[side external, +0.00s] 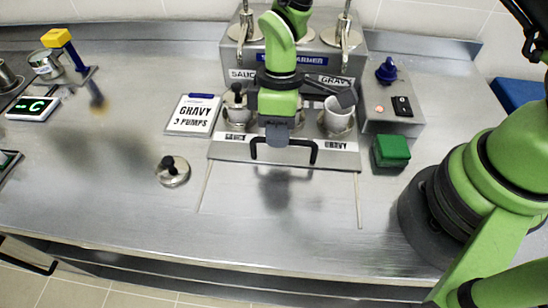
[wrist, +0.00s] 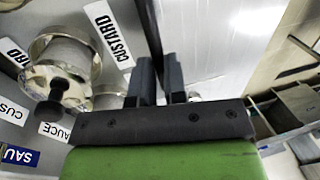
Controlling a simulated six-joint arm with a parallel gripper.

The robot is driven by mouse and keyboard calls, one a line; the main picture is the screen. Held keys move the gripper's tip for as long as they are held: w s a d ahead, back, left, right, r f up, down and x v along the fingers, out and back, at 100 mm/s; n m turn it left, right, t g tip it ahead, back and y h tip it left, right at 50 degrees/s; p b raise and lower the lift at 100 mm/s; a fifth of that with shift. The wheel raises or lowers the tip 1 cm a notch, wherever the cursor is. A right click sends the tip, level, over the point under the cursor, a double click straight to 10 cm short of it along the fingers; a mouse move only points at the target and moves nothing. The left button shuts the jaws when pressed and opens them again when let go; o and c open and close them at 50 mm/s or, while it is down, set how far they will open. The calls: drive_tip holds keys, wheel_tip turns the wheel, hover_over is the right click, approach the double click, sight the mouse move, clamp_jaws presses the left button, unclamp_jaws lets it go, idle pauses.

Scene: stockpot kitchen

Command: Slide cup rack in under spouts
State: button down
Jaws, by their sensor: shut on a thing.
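The cup rack (side external: 223,152) is a silver tray with a black bracket handle (side external: 313,152) on its front edge and label strips. It lies at the front of the warmer (side external: 352,68), under the spout area. In the wrist view my gripper's dark fingers (wrist: 160,85) are close together; the grip itself is hard to make out.
A GRAVY 3 PUMPS card (side external: 193,114) lies left of the rack, and a loose lid (side external: 173,171) lies front left. A green block (side external: 391,151) and a switch box (side external: 394,108) are close on the right. The steel counter in front is clear, with two guide lines.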

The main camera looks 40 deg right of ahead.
drive_tip(key=shift+w+d, duration=1.8)
drive_tip(key=shift+w, duration=0.05)
drive_tip(key=c, duration=1.2)
unclamp_jaws()
drive_tip(key=shift+o, duration=0.2)
drive_tip(key=shift+r, duration=0.15)
wheel_tip(320, 180, up, 10)
drive_tip(key=w+d, duration=0.1)
drive_tip(key=shift+w+d+f, duration=0.15)
drive_tip(key=shift+d+f, duration=0.05)
drive_tip(key=shift+f, duration=0.05)
